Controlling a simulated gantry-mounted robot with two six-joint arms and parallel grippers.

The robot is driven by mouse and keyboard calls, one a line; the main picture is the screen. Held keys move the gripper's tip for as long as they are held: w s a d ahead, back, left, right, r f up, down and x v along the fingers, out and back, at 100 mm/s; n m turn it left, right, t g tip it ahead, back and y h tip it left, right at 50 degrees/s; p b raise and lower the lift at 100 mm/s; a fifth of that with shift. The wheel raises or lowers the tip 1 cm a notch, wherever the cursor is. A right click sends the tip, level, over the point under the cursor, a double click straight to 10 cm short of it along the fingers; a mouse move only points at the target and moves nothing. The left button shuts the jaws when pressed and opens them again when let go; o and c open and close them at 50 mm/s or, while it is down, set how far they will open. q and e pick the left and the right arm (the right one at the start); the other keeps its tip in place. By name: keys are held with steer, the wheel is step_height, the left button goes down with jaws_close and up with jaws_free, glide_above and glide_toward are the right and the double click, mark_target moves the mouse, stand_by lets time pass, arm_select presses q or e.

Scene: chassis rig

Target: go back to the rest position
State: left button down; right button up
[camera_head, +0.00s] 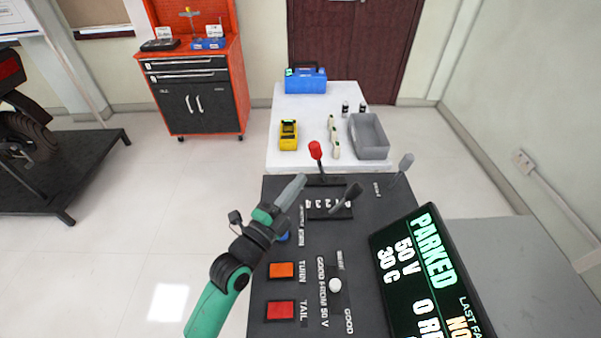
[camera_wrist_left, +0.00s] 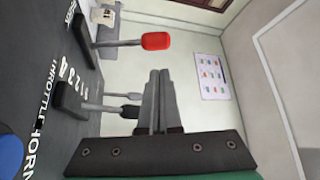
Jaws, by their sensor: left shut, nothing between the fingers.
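My left gripper (camera_head: 298,181) hangs over the dark control panel (camera_head: 268,240), with its arm coming in from the lower left. In the left wrist view its two fingers (camera_wrist_left: 160,77) are together with nothing between them. A black-knobbed lever (camera_head: 353,191) stands to the right of the gripper. My right gripper is not in view.
The panel carries an orange TURN button (camera_head: 281,270), a red TAIL button (camera_head: 280,310) and a grey lever (camera_head: 405,162). A display reading PARKED (camera_head: 430,270) stands at the right. A white table (camera_head: 300,112) behind holds a grey bin (camera_head: 369,137). Open floor lies left.

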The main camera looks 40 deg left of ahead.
arm_select(q)
steer(key=shift+s+d, duration=0.1)
steer(key=shift+s, duration=0.35)
steer(key=shift+w, duration=0.1)
